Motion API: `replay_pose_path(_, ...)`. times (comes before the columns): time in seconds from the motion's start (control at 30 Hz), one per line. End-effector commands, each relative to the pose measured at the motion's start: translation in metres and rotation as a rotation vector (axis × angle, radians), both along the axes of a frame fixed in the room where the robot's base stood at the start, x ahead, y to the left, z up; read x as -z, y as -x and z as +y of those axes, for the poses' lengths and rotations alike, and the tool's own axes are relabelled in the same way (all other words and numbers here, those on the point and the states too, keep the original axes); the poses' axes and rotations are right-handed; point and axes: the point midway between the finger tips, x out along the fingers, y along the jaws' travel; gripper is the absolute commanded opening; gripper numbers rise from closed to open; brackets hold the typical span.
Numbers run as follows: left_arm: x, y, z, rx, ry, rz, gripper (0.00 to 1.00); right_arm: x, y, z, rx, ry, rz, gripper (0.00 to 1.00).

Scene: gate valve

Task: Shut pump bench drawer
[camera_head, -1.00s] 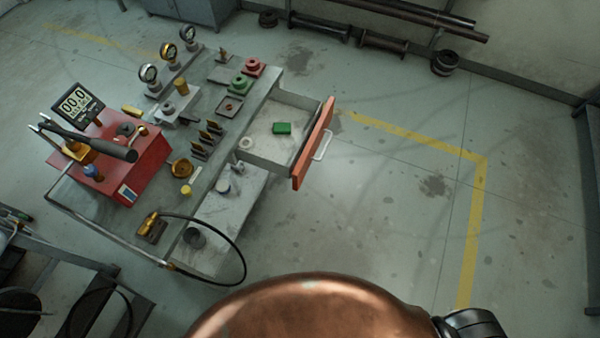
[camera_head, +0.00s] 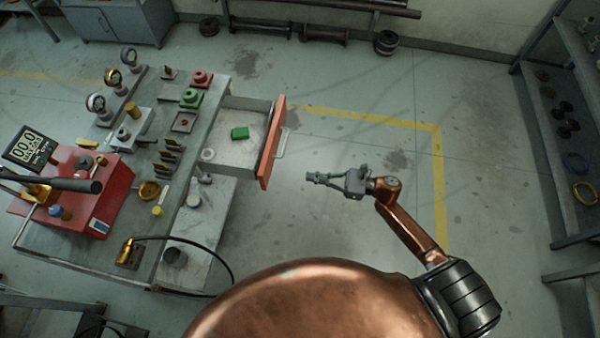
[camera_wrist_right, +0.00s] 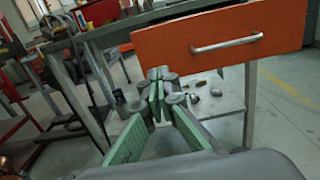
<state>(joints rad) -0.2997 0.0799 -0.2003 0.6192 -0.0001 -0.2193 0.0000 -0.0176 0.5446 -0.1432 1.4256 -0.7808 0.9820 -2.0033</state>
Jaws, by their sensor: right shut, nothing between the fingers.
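The pump bench drawer (camera_head: 236,152) stands pulled out from the right side of the bench (camera_head: 205,125). Its orange front (camera_head: 270,150) carries a pale bar handle (camera_head: 282,143). A green block (camera_head: 240,133) and a small white ring (camera_head: 208,154) lie inside. My right gripper (camera_head: 311,177) is shut and empty, to the right of the drawer front and apart from it. In the right wrist view the orange front (camera_wrist_right: 165,45) and handle (camera_wrist_right: 227,43) are ahead, above and right of the shut fingertips (camera_wrist_right: 158,75).
The bench top holds a red pump box (camera_head: 85,190), gauges and fittings. A lower shelf (camera_head: 208,215) sticks out below the drawer. A black hose (camera_head: 215,248) curves at the near edge. Floor right of the drawer is clear; shelving (camera_head: 560,150) stands far right.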

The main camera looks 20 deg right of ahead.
Motion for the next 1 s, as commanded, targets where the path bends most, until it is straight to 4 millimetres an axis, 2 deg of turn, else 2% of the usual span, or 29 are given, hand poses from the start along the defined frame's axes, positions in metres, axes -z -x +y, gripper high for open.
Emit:
replay_pose_path(0.4, 0.003, 0.002, 0.000, 0.000, 0.001, 0.003, 0.00, 0.000, -0.047, 0.069, 0.002, -0.005, 0.002, 0.00)
replay_pose_path(0.6, 0.005, 0.003, 0.000, 0.000, 0.000, 0.005, 0.00, 0.001, -0.064, 0.094, 0.004, -0.005, 0.004, 0.00)
replay_pose_path(0.8, 0.006, 0.003, -0.001, 0.000, 0.000, 0.005, 0.00, 0.001, -0.071, 0.104, 0.005, -0.003, 0.005, 0.00)
replay_pose_path(1.0, 0.006, 0.003, -0.001, 0.000, 0.000, 0.005, 0.00, 0.001, -0.072, 0.105, 0.005, -0.004, 0.006, 0.00)
